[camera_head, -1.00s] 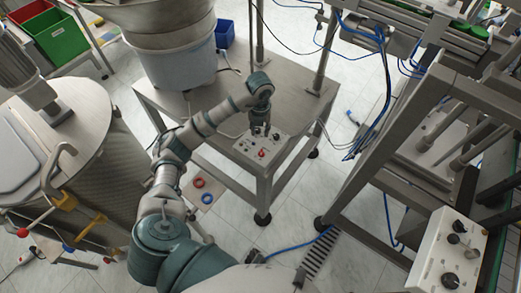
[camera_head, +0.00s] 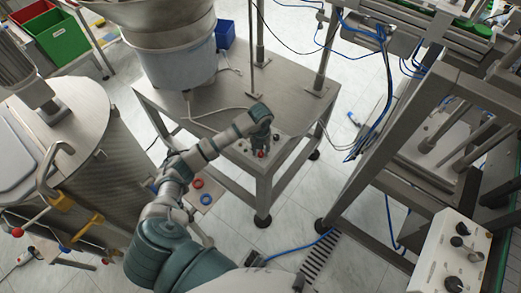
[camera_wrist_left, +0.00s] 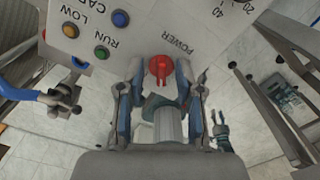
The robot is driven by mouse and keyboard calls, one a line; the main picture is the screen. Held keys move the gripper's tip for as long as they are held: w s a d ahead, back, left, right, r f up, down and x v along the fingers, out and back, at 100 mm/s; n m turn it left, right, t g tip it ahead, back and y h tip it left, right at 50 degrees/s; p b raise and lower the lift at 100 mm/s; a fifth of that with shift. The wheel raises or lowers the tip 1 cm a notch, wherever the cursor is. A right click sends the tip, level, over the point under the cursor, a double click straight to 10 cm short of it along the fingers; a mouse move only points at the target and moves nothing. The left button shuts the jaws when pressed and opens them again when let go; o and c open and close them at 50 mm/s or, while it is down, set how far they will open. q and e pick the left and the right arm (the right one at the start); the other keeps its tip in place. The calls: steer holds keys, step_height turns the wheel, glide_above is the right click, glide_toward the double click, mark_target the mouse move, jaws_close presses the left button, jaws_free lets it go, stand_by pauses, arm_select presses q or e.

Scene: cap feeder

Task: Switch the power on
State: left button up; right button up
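The control box (camera_head: 241,146) sits on the front part of the steel table. In the left wrist view its light panel (camera_wrist_left: 120,45) shows the words POWER, RUN and LOW. My left gripper (camera_wrist_left: 160,66) is open, with one finger on each side of the red knob. I cannot tell whether the fingers touch it. In the head view the left gripper (camera_head: 260,146) covers part of the box.
Blue (camera_wrist_left: 121,18), yellow (camera_wrist_left: 70,30) and green (camera_wrist_left: 102,52) buttons are near the knob. The feeder bowl (camera_head: 170,60) stands behind on the steel table (camera_head: 200,100). A large steel drum (camera_head: 110,150) is left; a metal frame (camera_head: 400,120) is right.

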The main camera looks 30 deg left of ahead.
arm_select(q)
steer(key=shift+d+r, duration=0.1)
steer(key=shift+d, duration=0.1)
jaws_close()
arm_select(e)
steer(key=shift+d+f, duration=0.1)
steer(key=shift+d, duration=0.05)
